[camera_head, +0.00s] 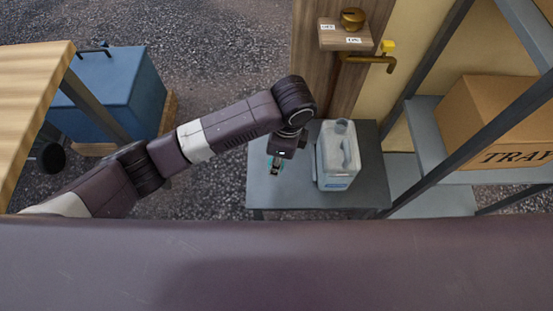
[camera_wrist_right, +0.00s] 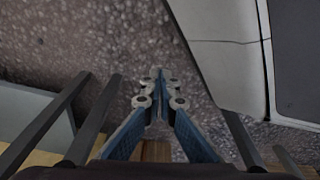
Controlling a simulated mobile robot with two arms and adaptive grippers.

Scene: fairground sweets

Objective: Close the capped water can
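The water can (camera_head: 326,177) is a pale, translucent, boxy container with a moulded handle. It stands upright on the small grey table in the head view. Its rounded top (camera_head: 341,126) faces the back; I cannot tell from here whether the cap sits closed. My left gripper (camera_head: 275,168) points down over the table just left of the can, apart from it.
The grey table (camera_head: 372,192) has bare room left and right of the can. A shelf with a cardboard box (camera_head: 490,115) stands right. A blue cooler (camera_head: 125,80) and wooden counter (camera_head: 28,85) are left.

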